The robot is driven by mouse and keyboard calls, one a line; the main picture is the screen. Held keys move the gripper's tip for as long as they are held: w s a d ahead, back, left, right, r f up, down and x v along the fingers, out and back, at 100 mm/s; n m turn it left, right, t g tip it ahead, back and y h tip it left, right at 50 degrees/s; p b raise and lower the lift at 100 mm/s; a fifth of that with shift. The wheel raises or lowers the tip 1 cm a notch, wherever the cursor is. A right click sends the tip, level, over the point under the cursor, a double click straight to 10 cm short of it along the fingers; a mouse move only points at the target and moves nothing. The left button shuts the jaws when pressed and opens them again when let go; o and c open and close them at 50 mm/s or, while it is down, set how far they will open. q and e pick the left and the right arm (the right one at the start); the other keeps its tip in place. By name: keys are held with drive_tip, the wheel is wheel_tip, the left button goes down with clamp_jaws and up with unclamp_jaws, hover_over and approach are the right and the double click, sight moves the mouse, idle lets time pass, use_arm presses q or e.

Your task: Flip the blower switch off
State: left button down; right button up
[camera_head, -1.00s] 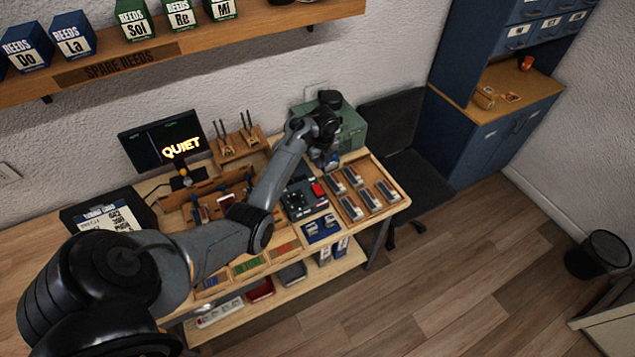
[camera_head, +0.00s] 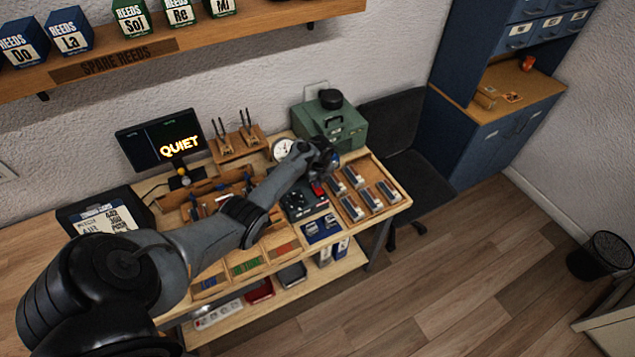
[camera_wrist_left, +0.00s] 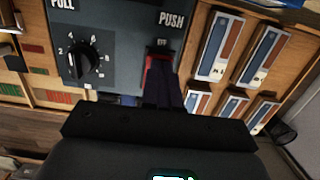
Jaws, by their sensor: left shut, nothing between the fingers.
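The blower switch is red and sits on a dark control panel (camera_head: 297,208) on the workbench. In the left wrist view the red switch (camera_wrist_left: 153,68) is just below a small "OFF" label, partly hidden by my fingers. My left gripper (camera_wrist_left: 168,84) is shut and empty, its fingertips over the red switch's right side; I cannot tell whether they touch it. In the head view my left gripper (camera_head: 322,178) is over the panel's upper right and a bit of red shows below it. My right gripper is not in view.
A black knob (camera_wrist_left: 86,62) is left of the switch. Reed blocks (camera_wrist_left: 221,48) in wooden trays are on the right. A green box (camera_head: 330,124) and a round gauge (camera_head: 282,149) stand behind. A screen (camera_head: 160,140) reads "QUIET".

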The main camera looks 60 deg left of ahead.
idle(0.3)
use_arm(q)
drive_tip(key=shift+a+f, duration=0.15)
drive_tip(key=shift+f, duration=0.1)
